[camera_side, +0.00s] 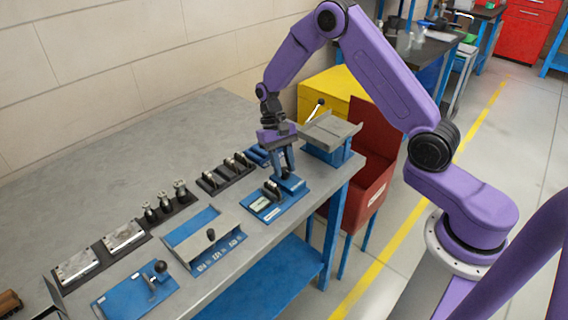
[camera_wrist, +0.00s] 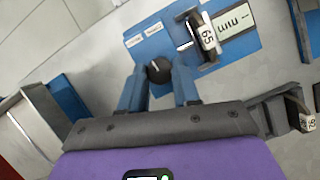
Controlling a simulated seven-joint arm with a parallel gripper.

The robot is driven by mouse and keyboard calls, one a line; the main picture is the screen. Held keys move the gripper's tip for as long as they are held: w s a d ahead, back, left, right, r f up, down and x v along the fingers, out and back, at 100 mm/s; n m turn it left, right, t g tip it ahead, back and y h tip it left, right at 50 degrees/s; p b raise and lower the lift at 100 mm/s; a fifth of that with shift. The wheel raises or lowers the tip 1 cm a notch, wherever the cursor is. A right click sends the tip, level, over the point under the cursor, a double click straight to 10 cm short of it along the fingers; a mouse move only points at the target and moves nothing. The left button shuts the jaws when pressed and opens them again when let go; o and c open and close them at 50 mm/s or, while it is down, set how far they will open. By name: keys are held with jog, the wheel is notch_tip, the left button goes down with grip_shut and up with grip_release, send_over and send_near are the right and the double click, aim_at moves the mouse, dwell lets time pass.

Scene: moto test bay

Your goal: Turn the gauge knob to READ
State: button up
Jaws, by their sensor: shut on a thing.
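The gauge is a blue panel that shows in the side view (camera_side: 262,208) and in the wrist view (camera_wrist: 205,80). Its black round knob (camera_wrist: 158,70) stands near two small white labels whose text I cannot read. My gripper (camera_wrist: 159,84) points down at the panel, with its two blue fingers shut on the knob, one on each side. In the side view my gripper (camera_side: 285,172) hides most of the knob. A pale display (camera_wrist: 233,20) marked "mm" lies beside a dark part with a white "65" tag (camera_wrist: 207,37).
A grey-topped blue stand (camera_side: 331,135) is close to the right of my gripper. Dark racks with parts (camera_side: 228,174) lie to the left, and a blue tray with a grey panel (camera_side: 190,235) is nearer the front left.

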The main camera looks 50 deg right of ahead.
jog(key=n+h, duration=0.1)
jog(key=n, duration=0.3)
jog(key=n+h, duration=0.1)
jog(key=n, duration=0.2)
jog(key=shift+a+h, duration=0.25)
jog(key=shift+h, duration=0.05)
dwell(0.3)
jog(key=o, duration=1.1)
jog(key=shift+c, duration=0.2)
jog(key=v, duration=1.7)
jog(key=shift+r, duration=0.25)
jog(key=shift+s+a, duration=0.15)
jog(key=shift+a, duration=0.05)
